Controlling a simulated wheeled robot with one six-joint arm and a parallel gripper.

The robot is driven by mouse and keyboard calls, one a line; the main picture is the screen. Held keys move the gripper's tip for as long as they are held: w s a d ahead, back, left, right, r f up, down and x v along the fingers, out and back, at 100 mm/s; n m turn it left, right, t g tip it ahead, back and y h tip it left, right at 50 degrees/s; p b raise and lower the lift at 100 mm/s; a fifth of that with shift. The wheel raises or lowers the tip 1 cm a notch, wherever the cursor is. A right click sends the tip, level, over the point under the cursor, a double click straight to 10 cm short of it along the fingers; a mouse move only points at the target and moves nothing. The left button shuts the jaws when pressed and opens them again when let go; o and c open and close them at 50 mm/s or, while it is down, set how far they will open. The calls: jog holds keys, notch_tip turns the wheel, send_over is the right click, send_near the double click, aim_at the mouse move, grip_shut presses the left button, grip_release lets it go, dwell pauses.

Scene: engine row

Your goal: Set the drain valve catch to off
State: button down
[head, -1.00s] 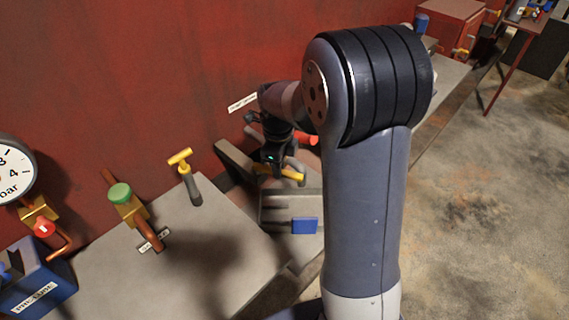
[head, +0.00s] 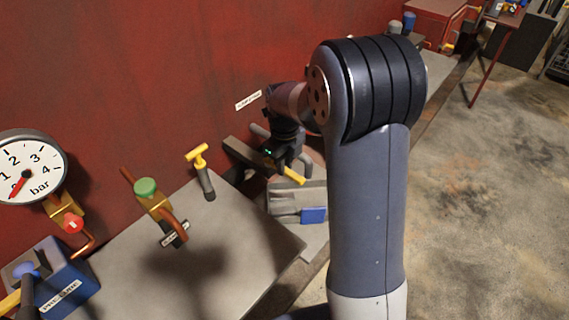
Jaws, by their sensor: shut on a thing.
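My gripper (head: 283,165) points down beside the red wall, over the far end of the bench. It is shut on a yellow bar-shaped handle (head: 293,175), whose right end sticks out below the fingers. I take this for the drain valve catch, but no readable label confirms it. The fingers and wrist hide most of the part and what it is mounted on. A small white label (head: 248,100) on the wall above is too small to read. No off marking can be made out.
A yellow T-handle (head: 197,153), a green-capped valve (head: 146,188) and a pressure gauge (head: 28,168) stand to the left. A grey tray-like part (head: 290,201) with a blue block (head: 313,215) lies just below the gripper. The grey bench top (head: 230,245) is largely clear.

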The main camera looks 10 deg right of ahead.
jog(key=c, duration=1.3)
grip_release()
notch_tip(320, 180, up, 11)
jog(key=shift+f, duration=0.1)
notch_tip(320, 180, down, 11)
jog(key=shift+r, duration=0.1)
jog(key=shift+a, duration=0.1)
jog(key=shift+w+d, duration=0.1)
jog(key=shift+d, duration=0.1)
